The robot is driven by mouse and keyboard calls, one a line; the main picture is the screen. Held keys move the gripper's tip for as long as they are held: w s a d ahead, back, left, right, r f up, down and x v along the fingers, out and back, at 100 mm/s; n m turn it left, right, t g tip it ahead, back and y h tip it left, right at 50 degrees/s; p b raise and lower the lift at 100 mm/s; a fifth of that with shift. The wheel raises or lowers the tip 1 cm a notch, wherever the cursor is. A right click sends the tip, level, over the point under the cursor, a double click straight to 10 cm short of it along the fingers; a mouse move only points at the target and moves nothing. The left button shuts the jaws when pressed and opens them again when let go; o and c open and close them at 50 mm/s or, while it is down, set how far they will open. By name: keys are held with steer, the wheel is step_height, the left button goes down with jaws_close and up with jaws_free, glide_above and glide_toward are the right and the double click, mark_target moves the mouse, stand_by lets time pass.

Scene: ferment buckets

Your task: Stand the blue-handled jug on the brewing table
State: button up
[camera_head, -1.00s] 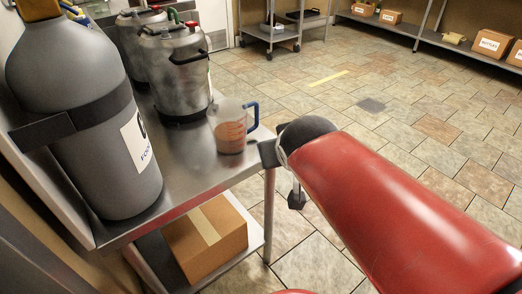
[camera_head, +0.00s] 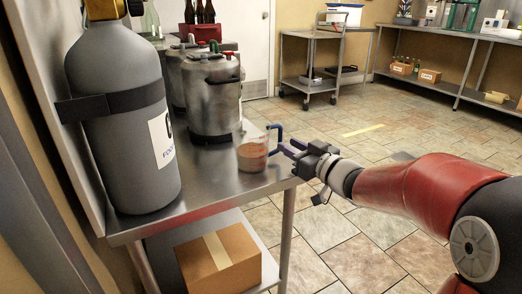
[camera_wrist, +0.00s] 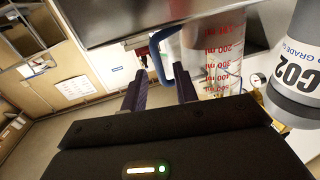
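The clear measuring jug (camera_head: 252,154) with a blue handle (camera_head: 277,137) and reddish-brown contents stands upright on the steel table (camera_head: 215,184), near its right edge. The handle points right. My gripper (camera_head: 287,149) is level with the handle, just to its right. In the wrist view the picture is turned over, and the jug (camera_wrist: 219,55) shows red millilitre marks. There my gripper (camera_wrist: 160,92) is open, fingers apart, with the blue handle (camera_wrist: 158,55) ahead between them. I cannot tell whether a finger touches the handle.
Metal kettles (camera_head: 213,95) stand behind the jug, and a grey CO2 cylinder (camera_head: 122,110) is strapped at the left. A cardboard box (camera_head: 218,258) sits on the lower shelf. A wheeled cart (camera_head: 308,85) stands at the back. The tiled floor at right is clear.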

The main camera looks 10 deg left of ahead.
mark_target(281, 139)
steer(key=x, duration=0.5)
steer(key=shift+w+r, duration=0.1)
steer(key=shift+w, duration=0.1)
steer(key=shift+c, duration=0.4)
jaws_close()
